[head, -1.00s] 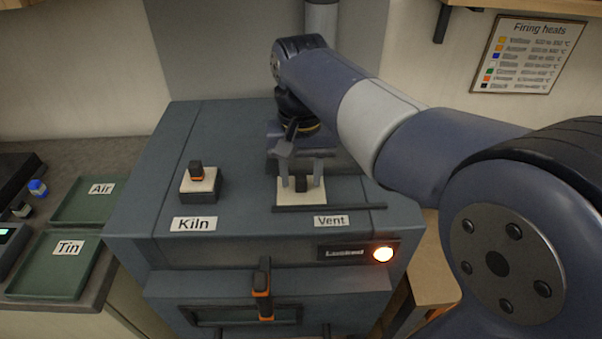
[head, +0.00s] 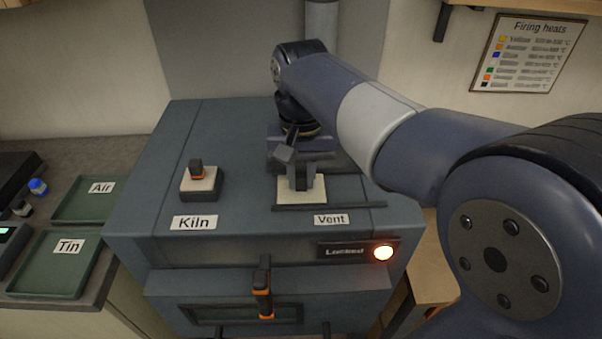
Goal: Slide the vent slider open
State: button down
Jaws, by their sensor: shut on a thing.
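The vent slider is a light square plate (head: 317,190) with a dark upright knob between my fingers. It sits on the kiln top (head: 235,150), behind the white "Vent" label (head: 331,219), near the left part of a dark rail (head: 345,206). My gripper (head: 301,185) points down over the plate, shut on the knob, and its fingers hide most of it.
A "Kiln" switch (head: 198,178) stands to the left on the same top. The kiln front has a "Locked" display with a lit lamp (head: 383,253) and an orange-black door handle (head: 263,290). Green trays marked "Air" (head: 75,207) and "Tin" (head: 40,280) lie on the left counter.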

jog(key=d, duration=0.8)
jog(key=shift+s+d, duration=0.1)
jog(key=shift+s, duration=0.05)
jog(key=c, duration=1.3)
grip_release()
jog(key=shift+d, duration=0.2)
jog(key=shift+a, duration=0.1)
notch_tip(320, 180, up, 11)
jog(key=shift+f, duration=0.1)
